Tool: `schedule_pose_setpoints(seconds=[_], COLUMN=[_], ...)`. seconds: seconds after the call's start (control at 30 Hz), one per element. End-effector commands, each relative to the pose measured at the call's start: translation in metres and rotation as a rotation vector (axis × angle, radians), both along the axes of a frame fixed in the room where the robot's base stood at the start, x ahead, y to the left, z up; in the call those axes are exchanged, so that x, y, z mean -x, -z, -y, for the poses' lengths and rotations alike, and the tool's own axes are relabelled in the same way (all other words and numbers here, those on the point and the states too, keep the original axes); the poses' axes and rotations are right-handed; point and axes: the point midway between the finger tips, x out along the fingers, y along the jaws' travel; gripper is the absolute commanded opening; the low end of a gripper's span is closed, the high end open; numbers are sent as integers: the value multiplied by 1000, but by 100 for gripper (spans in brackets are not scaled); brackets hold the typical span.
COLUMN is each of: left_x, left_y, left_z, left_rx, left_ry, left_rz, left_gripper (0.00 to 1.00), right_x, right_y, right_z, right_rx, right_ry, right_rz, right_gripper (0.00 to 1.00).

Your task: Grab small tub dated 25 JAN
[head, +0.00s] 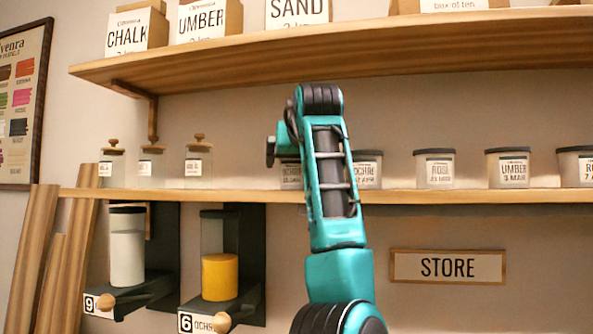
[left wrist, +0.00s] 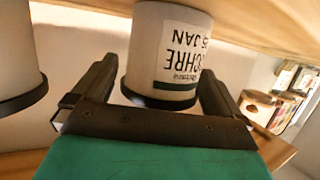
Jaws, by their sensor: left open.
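A small pale tub with a dark lid and a white label reading OCHRE and "5 JAN" (left wrist: 165,48) appears upside down in the left wrist view; the first digit of the date is unclear. It stands between the fingers of my left gripper (left wrist: 158,68), which is open with a gap on each side. In the head view this looks like the OCHRE tub (head: 290,174) on the lower shelf, partly hidden by my left arm. My left gripper is mostly hidden there behind the arm. My right gripper is not in view.
Wooden-lidded jars (head: 198,162) stand left on the lower shelf (head: 440,196). The upper shelf (head: 400,66) overhangs with boxes.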

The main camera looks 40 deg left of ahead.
Motion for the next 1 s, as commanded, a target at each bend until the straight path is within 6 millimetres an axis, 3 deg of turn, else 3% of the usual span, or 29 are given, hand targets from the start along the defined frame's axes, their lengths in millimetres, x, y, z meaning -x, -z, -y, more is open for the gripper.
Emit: schedule_pose_setpoints(seconds=[0.07,0.63,1.0], left_x=[0,0,0], left_y=[0,0,-3], left_z=[0,0,0], left_rx=[0,2,2], left_ry=[0,0,0], left_rz=[0,-1,-1], left_gripper=[99,44,43], right_x=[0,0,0], right_y=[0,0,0], right_z=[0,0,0], right_rx=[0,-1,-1], right_ry=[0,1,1], right_rz=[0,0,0], right_gripper=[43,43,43])
